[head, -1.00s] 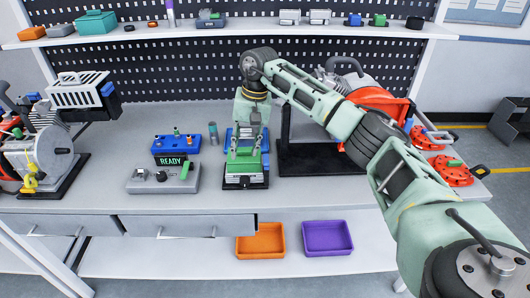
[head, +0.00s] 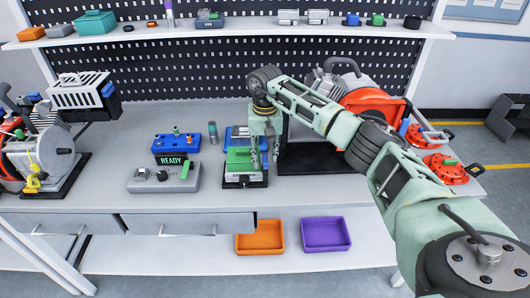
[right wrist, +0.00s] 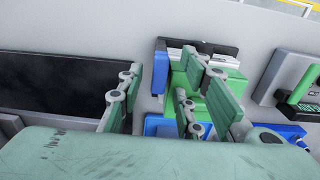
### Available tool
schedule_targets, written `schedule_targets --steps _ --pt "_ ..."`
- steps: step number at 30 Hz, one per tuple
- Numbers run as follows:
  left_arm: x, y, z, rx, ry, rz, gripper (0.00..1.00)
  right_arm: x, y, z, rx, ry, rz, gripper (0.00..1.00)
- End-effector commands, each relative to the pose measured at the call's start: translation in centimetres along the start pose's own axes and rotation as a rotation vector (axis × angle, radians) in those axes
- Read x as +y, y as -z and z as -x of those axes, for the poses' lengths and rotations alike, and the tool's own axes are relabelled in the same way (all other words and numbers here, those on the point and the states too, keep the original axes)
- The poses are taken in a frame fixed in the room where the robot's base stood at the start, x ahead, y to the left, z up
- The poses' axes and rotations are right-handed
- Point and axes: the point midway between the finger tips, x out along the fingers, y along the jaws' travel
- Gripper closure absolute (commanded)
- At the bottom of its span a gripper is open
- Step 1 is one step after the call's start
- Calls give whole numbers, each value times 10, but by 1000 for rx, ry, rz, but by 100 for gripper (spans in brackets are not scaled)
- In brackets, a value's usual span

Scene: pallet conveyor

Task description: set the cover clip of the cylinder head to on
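The cylinder head (head: 240,180) is a small grey block with a green cover (head: 238,160) on top. It stands on a dark base at the middle front of the bench. In the right wrist view its green part (right wrist: 180,85) is partly hidden by my fingers. I cannot make out the cover clip clearly or tell its setting. My right gripper (head: 265,158) points down at the right side of the cylinder head, its fingers apart. In the right wrist view the right gripper (right wrist: 160,105) is open, with nothing held between its fingers. My left gripper is not in view.
A blue tray (head: 243,133) lies just behind the cylinder head. A grey box with a READY display (head: 171,160) stands to the left. Orange (head: 260,238) and purple (head: 326,234) bins sit below.

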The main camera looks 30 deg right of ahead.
Motion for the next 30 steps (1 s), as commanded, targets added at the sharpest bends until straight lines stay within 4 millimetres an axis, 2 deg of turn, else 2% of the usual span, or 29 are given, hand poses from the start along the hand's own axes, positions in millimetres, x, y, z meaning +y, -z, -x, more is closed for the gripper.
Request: schedule_targets --steps 3,14,23,30 --pt "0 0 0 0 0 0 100 0 0 0 0 0 0 68" --pt "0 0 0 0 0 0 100 0 0 0 0 0 -1 100" --pt "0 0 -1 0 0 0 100 0 0 0 0 0 -7 100" --pt "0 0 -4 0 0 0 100 -1 1 0 1 0 -80 100"
